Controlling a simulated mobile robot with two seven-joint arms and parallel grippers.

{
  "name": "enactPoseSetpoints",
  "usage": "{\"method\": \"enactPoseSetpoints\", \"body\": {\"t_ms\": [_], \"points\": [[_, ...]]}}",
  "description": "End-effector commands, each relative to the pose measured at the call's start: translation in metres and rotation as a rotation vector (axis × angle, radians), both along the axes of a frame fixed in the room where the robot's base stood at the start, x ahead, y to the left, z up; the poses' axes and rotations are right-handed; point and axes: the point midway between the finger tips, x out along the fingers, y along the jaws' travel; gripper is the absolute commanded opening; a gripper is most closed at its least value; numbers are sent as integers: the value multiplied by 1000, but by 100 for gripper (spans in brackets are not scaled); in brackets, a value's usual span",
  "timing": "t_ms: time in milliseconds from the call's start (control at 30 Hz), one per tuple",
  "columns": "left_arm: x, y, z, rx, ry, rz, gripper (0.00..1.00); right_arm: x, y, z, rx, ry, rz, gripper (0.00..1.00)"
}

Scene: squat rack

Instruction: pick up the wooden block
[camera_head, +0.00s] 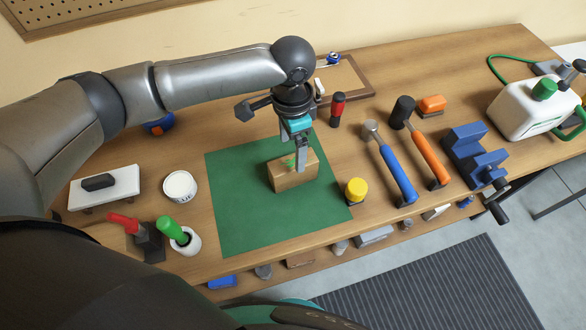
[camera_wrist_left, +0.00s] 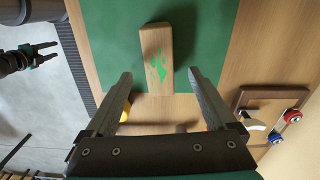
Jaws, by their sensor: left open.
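The wooden block (camera_head: 290,177) stands on the green mat (camera_head: 232,215) on the workbench. It is light brown with a green mark on top, and it also shows in the left wrist view (camera_wrist_left: 155,45). My left gripper (camera_head: 301,163) points down over the block's right part, and one finger hides some of it. In the left wrist view its fingers (camera_wrist_left: 160,74) are wide apart with the near end of the block between them in the picture. Whether they touch it I cannot tell. My right gripper (camera_wrist_left: 50,51) is at the left of the wrist view, away from the block, fingers apart.
A yellow-topped object (camera_head: 356,190) stands close to the right of the block. A white tub (camera_head: 180,186) and a green-handled tool (camera_head: 170,229) are left of the mat.

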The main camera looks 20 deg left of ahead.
Motion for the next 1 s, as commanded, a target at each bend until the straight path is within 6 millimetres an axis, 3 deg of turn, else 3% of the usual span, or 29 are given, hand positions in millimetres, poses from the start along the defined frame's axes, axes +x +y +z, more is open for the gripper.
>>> {"method": "enactPoseSetpoints", "body": {"t_ms": [267, 567, 1000], "points": [[-2, -2, -41, 2, 3, 0, 90, -2, 0, -3, 0, 4, 1, 50], [-1, -2, -45, 1, 1, -1, 90, -9, 0, -3, -1, 15, 1, 50], [-1, -2, -45, 1, 1, -1, 42, -10, 0, -3, -1, 17, 1, 50]]}}
